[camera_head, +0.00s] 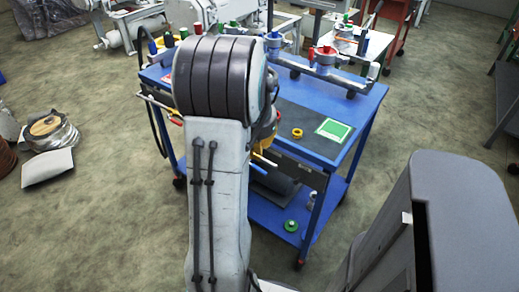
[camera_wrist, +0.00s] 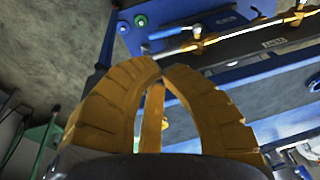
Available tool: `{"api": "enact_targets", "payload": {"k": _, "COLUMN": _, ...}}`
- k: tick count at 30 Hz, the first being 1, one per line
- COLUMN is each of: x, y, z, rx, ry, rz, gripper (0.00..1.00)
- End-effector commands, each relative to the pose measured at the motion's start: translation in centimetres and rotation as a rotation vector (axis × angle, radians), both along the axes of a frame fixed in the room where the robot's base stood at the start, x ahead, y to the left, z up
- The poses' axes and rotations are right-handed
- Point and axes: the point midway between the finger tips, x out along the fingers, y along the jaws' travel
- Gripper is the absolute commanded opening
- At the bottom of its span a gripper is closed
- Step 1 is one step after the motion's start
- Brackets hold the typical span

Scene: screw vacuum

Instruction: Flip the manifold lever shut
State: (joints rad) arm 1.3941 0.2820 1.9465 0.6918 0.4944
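A grey manifold (camera_head: 322,72) with a red-topped part (camera_head: 325,56) runs along the far side of the blue cart's top; I cannot tell which part is its lever. In the wrist view a long bar with brass-coloured fittings (camera_wrist: 196,32) crosses the upper right. My gripper shows in the wrist view as ribbed yellow fingers (camera_wrist: 161,70), their tips together with nothing visible between them. The tips appear apart from the bar. In the head view my gripper is mostly hidden behind my arm, with a yellow part (camera_head: 264,159) showing by the cart's near edge.
The blue cart (camera_head: 362,103) carries a yellow ring (camera_head: 297,133) and a green-and-white card (camera_head: 334,130). Its lower shelf (camera_head: 271,215) holds a green round piece (camera_head: 291,226). Open floor lies left and right of the cart.

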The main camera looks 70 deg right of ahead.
Motion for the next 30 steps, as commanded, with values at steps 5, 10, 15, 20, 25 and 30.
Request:
{"api": "enact_targets", "payload": {"k": 5, "x": 0.1, "y": -0.6, "z": -3.2, "rx": 0.004, "ry": 0.001, "rz": 0.0, "gripper": 0.0}}
{"api": "enact_targets", "payload": {"k": 10, "x": 0.2, "y": -1.2, "z": -6.1, "rx": 0.003, "ry": 0.001, "rz": 0.0, "gripper": 0.0}}
{"api": "enact_targets", "payload": {"k": 15, "x": 0.3, "y": -1.8, "z": -8.7, "rx": 0.003, "ry": 0.001, "rz": 0.0, "gripper": 0.0}}
{"api": "enact_targets", "payload": {"k": 20, "x": 0.4, "y": -2.2, "z": -10.4, "rx": 0.001, "ry": 0.001, "rz": 0.0, "gripper": 0.0}}
{"api": "enact_targets", "payload": {"k": 25, "x": 0.4, "y": -2.5, "z": -11.5, "rx": 0.0, "ry": 0.0, "rz": 0.0, "gripper": 0.0}}
{"api": "enact_targets", "payload": {"k": 30, "x": 0.5, "y": -2.7, "z": -12.0, "rx": -0.001, "ry": 0.0, "rz": 0.0, "gripper": 0.0}}
